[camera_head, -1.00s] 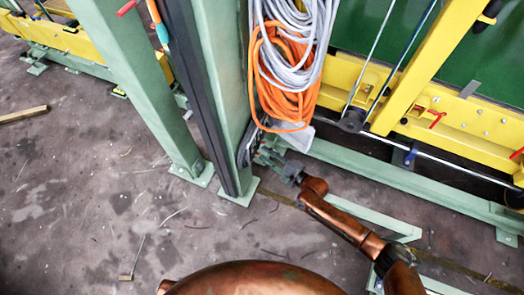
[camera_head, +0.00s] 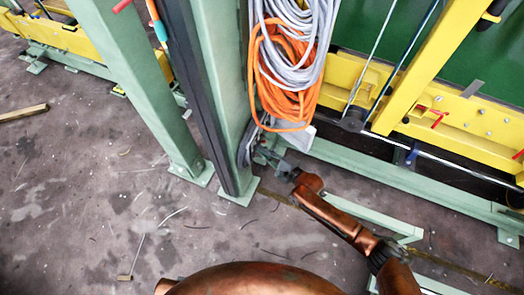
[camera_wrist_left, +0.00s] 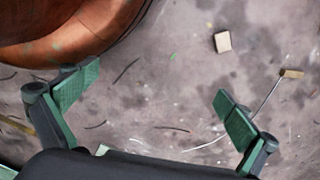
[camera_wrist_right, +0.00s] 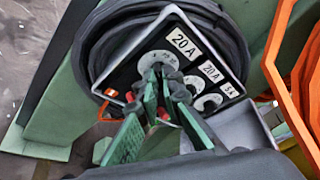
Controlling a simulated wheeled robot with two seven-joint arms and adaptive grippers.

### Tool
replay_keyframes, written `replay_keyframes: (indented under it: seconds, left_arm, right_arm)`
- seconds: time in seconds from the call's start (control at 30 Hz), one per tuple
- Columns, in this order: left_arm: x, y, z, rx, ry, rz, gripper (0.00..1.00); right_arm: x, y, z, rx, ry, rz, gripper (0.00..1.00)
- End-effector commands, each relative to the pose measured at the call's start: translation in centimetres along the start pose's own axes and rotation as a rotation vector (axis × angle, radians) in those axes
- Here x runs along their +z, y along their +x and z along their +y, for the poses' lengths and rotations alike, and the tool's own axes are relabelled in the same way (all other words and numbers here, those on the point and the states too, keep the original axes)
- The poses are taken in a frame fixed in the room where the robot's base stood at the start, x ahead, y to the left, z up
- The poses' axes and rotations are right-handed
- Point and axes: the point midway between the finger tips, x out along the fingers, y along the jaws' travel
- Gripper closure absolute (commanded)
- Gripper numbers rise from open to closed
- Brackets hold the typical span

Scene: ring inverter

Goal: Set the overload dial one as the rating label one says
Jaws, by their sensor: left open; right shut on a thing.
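In the right wrist view a dark panel (camera_wrist_right: 133,74) carries a row of round grey dials. Its biggest dial (camera_wrist_right: 146,60) is at the left, with a white label (camera_wrist_right: 184,42) reading 20 A beside it. A smaller label (camera_wrist_right: 211,71) also reads 20 A. A third label (camera_wrist_right: 229,90) is too small to read surely. My right gripper (camera_wrist_right: 160,72) is shut on the knob of the biggest dial; its fingers hide the knob and pointer. In the head view this gripper (camera_head: 262,153) is low at the green post. My left gripper (camera_wrist_left: 160,106) is open and empty above the floor.
Grey cable (camera_head: 308,50) and orange cable (camera_head: 280,85) hang in coils above the right gripper. A green post (camera_head: 232,100) stands beside it, with a yellow frame (camera_head: 440,130) at right.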

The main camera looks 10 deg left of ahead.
Motion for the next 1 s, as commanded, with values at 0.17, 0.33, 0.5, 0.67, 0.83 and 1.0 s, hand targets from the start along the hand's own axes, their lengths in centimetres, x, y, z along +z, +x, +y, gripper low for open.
replay_keyframes:
  seconds: [0.17,0.33,0.5,0.67,0.83,1.0]
  left_arm:
    - [0.0,0.0,0.0,0.000,0.000,0.000,0.00]
    - [0.1,0.1,0.0,0.000,0.000,-0.001,0.00]
    - [0.1,-0.1,0.0,0.000,0.000,-0.005,0.00]
    - [-0.2,-0.8,0.1,0.001,0.000,-0.004,0.00]
    - [-0.7,-1.8,0.2,0.003,0.001,0.004,0.00]
    - [-0.7,-2.0,0.3,0.004,0.000,0.006,0.00]
  right_arm:
    - [0.0,0.0,0.1,0.001,0.000,0.000,1.00]
    - [0.0,0.0,0.1,0.005,0.009,0.000,1.00]
    - [0.0,0.0,0.0,0.026,0.060,0.000,1.00]
    - [-0.1,-0.1,0.0,0.063,0.150,0.000,1.00]
    - [-0.1,0.0,-0.2,0.112,0.272,0.000,1.00]
    - [-0.1,0.0,-0.3,0.160,0.386,0.000,1.00]
